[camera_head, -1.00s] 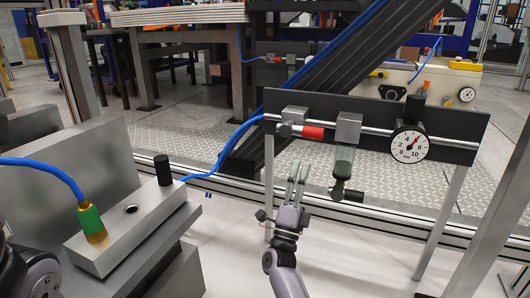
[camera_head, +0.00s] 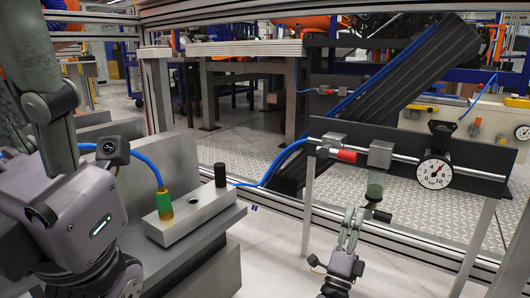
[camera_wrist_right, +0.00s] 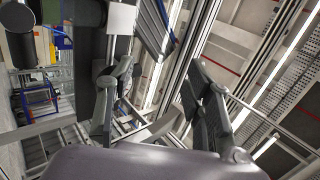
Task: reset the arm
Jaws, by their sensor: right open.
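My right gripper (camera_head: 354,218) is raised in the lower right of the head view, its fingers pointing up. It is below and in front of the gauge panel. In the right wrist view, my right gripper (camera_wrist_right: 163,80) has its two fingers well apart, with nothing between them. My left arm (camera_head: 75,200) fills the left side of the head view, in front of the grey machine block. Its fingers do not show.
A grey block (camera_head: 190,215) holds a green-and-brass fitting (camera_head: 164,205) with a blue hose (camera_head: 146,162). Pale floor lies between.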

